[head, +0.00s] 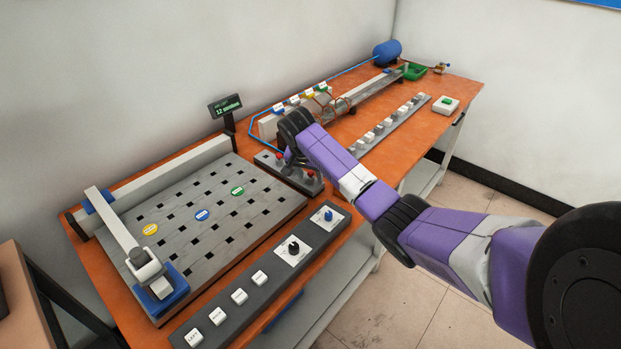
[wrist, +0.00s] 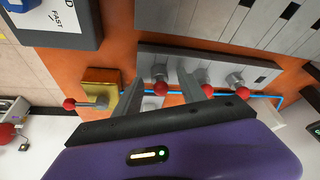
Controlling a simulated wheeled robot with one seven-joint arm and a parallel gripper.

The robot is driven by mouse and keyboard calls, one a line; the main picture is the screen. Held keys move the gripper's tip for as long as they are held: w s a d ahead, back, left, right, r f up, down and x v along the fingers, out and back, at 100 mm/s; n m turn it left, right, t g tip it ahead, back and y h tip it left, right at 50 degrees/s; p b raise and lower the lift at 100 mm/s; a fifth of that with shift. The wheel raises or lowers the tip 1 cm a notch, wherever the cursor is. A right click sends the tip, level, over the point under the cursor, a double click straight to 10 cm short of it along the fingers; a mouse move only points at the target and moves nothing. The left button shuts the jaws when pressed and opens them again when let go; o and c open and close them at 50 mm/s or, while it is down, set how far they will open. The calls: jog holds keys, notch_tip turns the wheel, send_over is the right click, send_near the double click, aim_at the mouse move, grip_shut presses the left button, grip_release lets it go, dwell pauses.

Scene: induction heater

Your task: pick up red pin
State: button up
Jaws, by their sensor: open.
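Several red-topped pins stand in a grey block (wrist: 210,66). Two more red pins, a middle one (wrist: 207,90) and an outer one (wrist: 242,92), are to the right of the fingers. My gripper is open, and I cannot tell whether a finger touches the pin. In the head view, the grey block (head: 267,160) lies under my gripper (head: 290,160), which partly hides the pins. A red ball (wrist: 70,103) shows beside a yellow block (wrist: 100,76) at left.
A perforated plate (head: 205,225) with coloured discs lies left of the block. A dark control panel (head: 262,275) with knobs and buttons runs along the front edge. A small display (head: 226,106) stands behind. A row of white switches (head: 385,124) is to the right.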

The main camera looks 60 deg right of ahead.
grip_shut()
jog(key=shift+r, duration=0.1)
dwell(0.3)
